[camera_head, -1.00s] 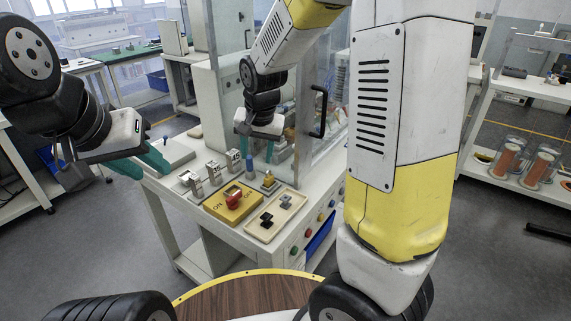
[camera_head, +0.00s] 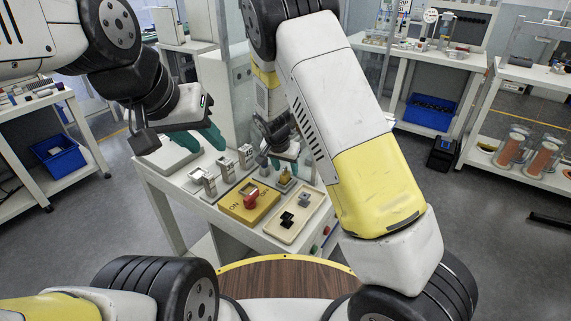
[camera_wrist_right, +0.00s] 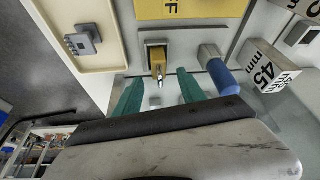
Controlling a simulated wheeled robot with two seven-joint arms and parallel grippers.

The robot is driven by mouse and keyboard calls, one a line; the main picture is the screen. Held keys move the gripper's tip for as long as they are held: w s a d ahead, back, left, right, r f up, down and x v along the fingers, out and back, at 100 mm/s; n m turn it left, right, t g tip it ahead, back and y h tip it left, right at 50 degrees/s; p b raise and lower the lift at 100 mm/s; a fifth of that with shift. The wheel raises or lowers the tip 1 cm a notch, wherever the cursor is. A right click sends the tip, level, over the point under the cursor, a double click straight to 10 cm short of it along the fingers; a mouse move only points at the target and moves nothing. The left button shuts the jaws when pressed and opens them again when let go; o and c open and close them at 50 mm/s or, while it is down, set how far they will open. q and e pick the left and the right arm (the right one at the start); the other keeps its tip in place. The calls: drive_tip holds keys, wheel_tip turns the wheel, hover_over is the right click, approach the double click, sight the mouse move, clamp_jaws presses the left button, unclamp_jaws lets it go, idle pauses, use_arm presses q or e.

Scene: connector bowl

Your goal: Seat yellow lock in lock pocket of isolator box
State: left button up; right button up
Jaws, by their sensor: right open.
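The yellow isolator box (camera_head: 238,208) with ON/OFF lettering and a red knob (camera_head: 251,199) sits on the bench; its edge shows in the right wrist view (camera_wrist_right: 190,9). I cannot make out the lock pocket. The small yellow lock (camera_wrist_right: 157,55) stands on a square holder just behind the box, its metal end toward my right gripper (camera_wrist_right: 160,92). That gripper is open, its teal fingertips on either side of the lock's line and a little short of it, apparently not touching. In the head view, the lock (camera_head: 285,178) is below the right gripper. My left gripper (camera_head: 202,142) is open and empty over the bench's rear left.
A beige tray (camera_head: 270,231) with a black and a grey piece lies right of the box. A blue-handled piece (camera_wrist_right: 222,76) stands close beside the lock. Labelled metal blocks (camera_head: 225,168) stand behind the box. A clear panel and cabinet stand at the back.

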drive_tip(key=shift+x, duration=1.2)
clamp_jaws()
drive_tip(key=shift+r, duration=0.1)
